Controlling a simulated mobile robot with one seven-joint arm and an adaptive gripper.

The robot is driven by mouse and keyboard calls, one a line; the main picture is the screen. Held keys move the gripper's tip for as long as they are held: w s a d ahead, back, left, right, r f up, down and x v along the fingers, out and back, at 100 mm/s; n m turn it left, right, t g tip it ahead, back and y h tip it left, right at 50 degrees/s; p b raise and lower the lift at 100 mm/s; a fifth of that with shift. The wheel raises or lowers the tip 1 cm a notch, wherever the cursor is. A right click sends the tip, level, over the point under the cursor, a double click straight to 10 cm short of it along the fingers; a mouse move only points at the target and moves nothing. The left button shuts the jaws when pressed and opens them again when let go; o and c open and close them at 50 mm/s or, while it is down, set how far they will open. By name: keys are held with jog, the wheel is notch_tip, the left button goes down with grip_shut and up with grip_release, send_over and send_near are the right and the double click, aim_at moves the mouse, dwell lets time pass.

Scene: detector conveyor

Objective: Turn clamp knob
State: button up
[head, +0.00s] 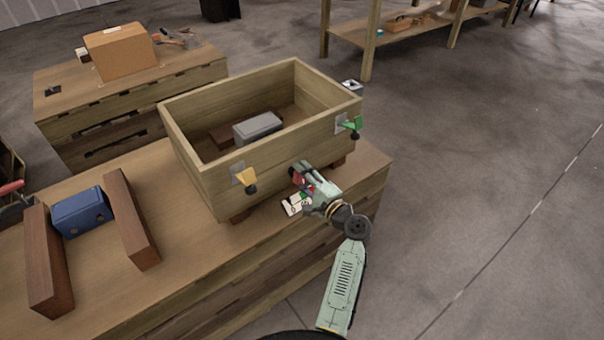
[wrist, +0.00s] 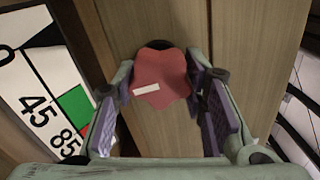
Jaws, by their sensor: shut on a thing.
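The red clamp knob (wrist: 162,80) has a lobed edge and a white stripe pointing slightly up to the right. It sits on the wooden wall of the box in the wrist view. My gripper (wrist: 160,72) has its purple-padded fingers on both sides of the knob and is shut on it. In the head view, my gripper (head: 301,174) is at the front wall of the wooden box (head: 205,189) and mostly hides the knob. A white dial card (wrist: 36,88) with 0, 45, 85 and a green patch is left of the knob; its right part is hidden.
A yellow knob (head: 247,180) and a green knob (head: 351,125) flank my gripper on the box. A grey block (head: 257,127) lies inside. A blue block (head: 81,212) stands between brown bars on the bench (head: 185,262). Open floor lies to the right.

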dwell(0.3)
jog(key=o, duration=1.2)
jog(key=v, duration=1.2)
